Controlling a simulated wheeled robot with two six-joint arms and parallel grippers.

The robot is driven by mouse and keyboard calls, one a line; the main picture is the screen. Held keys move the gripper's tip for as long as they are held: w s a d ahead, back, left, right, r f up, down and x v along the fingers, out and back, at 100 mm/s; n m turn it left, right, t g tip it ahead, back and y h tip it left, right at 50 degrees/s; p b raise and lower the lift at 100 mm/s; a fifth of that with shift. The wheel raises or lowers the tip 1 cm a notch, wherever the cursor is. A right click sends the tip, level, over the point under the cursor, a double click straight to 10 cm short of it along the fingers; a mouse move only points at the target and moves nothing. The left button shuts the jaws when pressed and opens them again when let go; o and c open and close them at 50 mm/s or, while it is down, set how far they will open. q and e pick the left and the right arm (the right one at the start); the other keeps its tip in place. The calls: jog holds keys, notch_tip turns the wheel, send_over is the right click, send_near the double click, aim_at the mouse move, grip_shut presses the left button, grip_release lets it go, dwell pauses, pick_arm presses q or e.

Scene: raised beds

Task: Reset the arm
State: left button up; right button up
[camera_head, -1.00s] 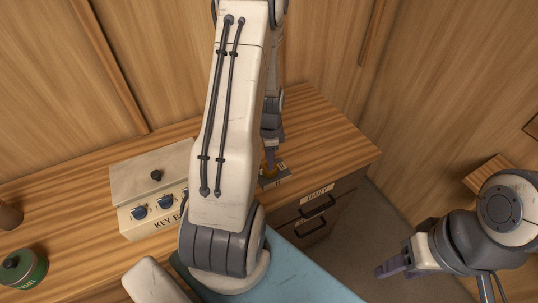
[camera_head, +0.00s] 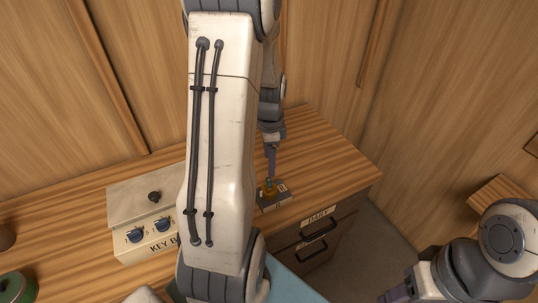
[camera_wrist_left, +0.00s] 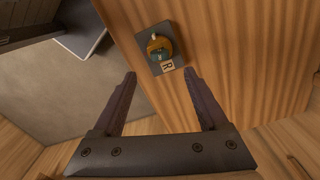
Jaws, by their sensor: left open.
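My left arm comes down through the middle of the head view. Its gripper (camera_head: 271,172) hangs over the wooden counter, close above a small dark block marked R (camera_head: 273,197) with a yellow and teal piece on it. In the left wrist view the left gripper (camera_wrist_left: 160,73) has its two fingers wide apart with nothing between them. The block (camera_wrist_left: 159,50) lies beyond the fingertips, clear of them. My right gripper (camera_head: 397,295) is low at the right of the head view, partly cut off, and its opening is unclear.
A pale key box (camera_head: 140,205) with blue knobs stands on the wooden counter (camera_head: 330,155), left of my left arm. A green round container (camera_head: 17,288) is at the lower left. Drawers (camera_head: 313,240) with dark handles are under the counter's right end. Wooden walls stand behind.

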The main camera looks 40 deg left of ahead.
pick_arm(q)
jog(key=s+d+r, duration=0.2)
jog(key=d+r, duration=0.1)
jog(key=d, duration=0.7)
jog(key=s+d+r, duration=0.1)
jog(key=d+r, duration=0.2)
jog(key=d, duration=0.8)
jog(key=s+d+r+h, duration=0.1)
jog(key=s+d+r, duration=0.1)
jog(key=s+d, duration=0.7)
jog(key=s+b, duration=0.1)
jog(key=s, duration=0.3)
jog(key=shift+s+d+n, duration=0.2)
jog(key=shift+d+n, duration=0.2)
jog(key=shift+r, duration=0.45)
